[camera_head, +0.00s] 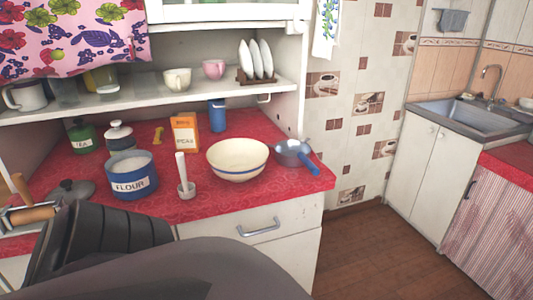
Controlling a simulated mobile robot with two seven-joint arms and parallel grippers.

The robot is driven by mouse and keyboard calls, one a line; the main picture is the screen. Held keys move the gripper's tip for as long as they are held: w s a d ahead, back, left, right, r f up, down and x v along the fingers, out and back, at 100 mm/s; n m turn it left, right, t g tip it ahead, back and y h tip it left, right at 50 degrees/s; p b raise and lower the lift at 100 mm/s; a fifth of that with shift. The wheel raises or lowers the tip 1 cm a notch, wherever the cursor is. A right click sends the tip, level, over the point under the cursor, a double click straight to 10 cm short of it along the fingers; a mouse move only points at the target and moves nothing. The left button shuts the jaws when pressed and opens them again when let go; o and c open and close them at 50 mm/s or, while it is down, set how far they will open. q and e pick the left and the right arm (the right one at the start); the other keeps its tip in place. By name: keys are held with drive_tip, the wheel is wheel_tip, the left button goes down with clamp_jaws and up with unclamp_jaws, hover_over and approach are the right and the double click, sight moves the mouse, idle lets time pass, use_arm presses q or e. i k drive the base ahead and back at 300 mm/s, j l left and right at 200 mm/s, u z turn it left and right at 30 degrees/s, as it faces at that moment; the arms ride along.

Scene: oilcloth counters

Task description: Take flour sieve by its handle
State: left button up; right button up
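The flour sieve appears to be the grey, round-bowled utensil (292,152) with a blue handle (310,163), at the right end of the red counter. Its handle points toward the counter's front right corner. It sits just right of a cream bowl and nothing holds it. Whether its bottom is mesh is too small to tell. Dark parts of my own arm fill the lower left and bottom of the view, well left of the sieve. No fingertips of either gripper show.
A shelf (200,97) overhangs the back. Open floor (370,255) lies right.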

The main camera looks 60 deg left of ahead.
sight(288, 152)
drive_tip(key=j+u, duration=0.15)
drive_tip(key=u, duration=1.15)
